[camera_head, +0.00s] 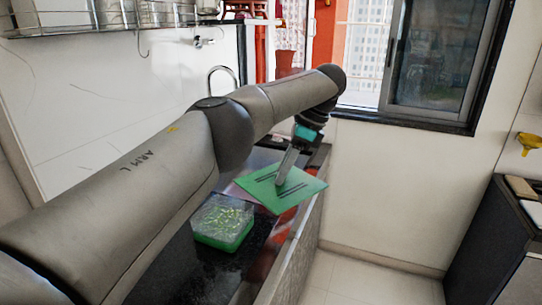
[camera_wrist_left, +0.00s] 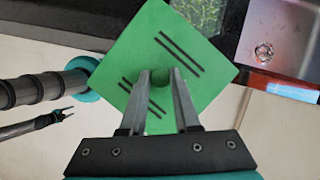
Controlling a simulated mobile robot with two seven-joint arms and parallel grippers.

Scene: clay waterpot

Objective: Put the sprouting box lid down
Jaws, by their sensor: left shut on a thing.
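The sprouting box lid is a flat green square (camera_head: 262,189) with dark slots. My left gripper (camera_head: 281,181) is shut on it near its middle. In the left wrist view the lid (camera_wrist_left: 205,75) fills the centre, and the fingertips (camera_wrist_left: 160,76) close on a small round green knob. The sprouting box (camera_head: 223,222), clear-walled with a green base and sprouts inside, stands on the dark counter, left of and nearer than the lid. A corner of it shows in the wrist view (camera_wrist_left: 200,14). The right gripper (camera_wrist_left: 66,112) appears small at the wrist view's left; its jaws are unclear.
The dark counter (camera_head: 198,268) has bare room in front of the box. A sink with a drain (camera_wrist_left: 264,52) lies beside the box. A tap (camera_head: 222,72) stands behind my arm. Floor (camera_head: 355,280) lies beyond the counter's right edge.

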